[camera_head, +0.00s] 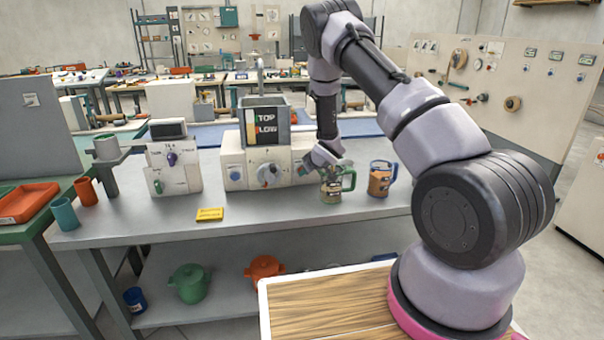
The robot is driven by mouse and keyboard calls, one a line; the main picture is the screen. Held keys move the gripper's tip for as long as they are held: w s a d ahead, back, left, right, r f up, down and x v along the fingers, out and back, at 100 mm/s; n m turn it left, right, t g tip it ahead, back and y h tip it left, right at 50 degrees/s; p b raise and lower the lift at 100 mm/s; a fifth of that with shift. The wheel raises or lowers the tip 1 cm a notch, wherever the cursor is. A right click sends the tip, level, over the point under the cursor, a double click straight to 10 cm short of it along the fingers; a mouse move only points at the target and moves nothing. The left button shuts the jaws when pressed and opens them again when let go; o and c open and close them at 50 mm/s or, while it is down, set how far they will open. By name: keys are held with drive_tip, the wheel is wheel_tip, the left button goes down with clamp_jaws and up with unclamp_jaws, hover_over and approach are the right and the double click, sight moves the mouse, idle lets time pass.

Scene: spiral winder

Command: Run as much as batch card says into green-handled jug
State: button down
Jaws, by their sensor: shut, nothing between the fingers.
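The green-handled jug (330,188) stands upright on the bench at the front right of the dispensing machine (240,177). It looks see-through with marks on its side; its fill level is too small to read. My gripper (304,168) is shut and empty at the machine's right front, just above and left of the jug, near a small blue-and-red control. Whether it touches the control I cannot tell. The machine has a large round dial (267,174) and a grey tank (264,122) with TOP and LOW labels. A yellow card (210,214) lies near the bench front; its writing is unreadable.
A blue-handled, orange-brown jug (379,181) stands right of the green-handled one. Another machine (172,168) with knobs stands left. Teal (65,215) and orange (86,191) cups are at the left end. Green (189,284) and orange (265,269) pots sit on the lower shelf.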

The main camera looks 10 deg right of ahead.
drive_tip(key=shift+s, duration=0.85)
drive_tip(key=shift+s, duration=2.5)
drive_tip(key=shift+r, duration=0.15)
